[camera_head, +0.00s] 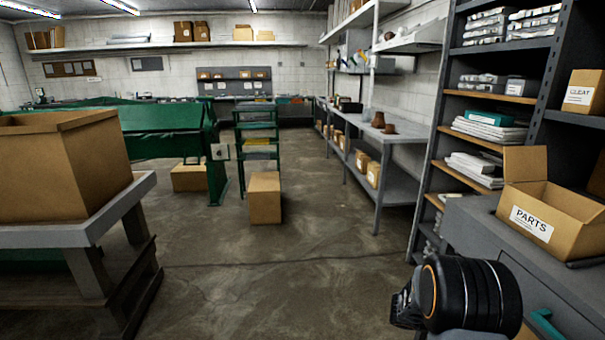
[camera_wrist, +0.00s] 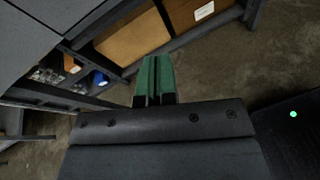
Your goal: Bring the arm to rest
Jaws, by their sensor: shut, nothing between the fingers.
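My gripper (camera_wrist: 154,80) shows in the wrist view with two green fingers side by side, closed together with nothing between them. It hangs over or near the concrete floor, beside grey shelving with cardboard boxes. In the head view, part of my arm (camera_head: 465,293), black with an orange ring, shows at the lower right in front of a grey cabinet. The fingers cannot be made out in that view.
An open PARTS box (camera_head: 545,215) stands on the grey cabinet (camera_head: 484,222) close to my arm. A dark shelf rack (camera_head: 443,135) rises behind. A large cardboard box (camera_head: 62,170) sits on a bench (camera_head: 75,235) at left. The middle floor (camera_head: 270,265) is clear.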

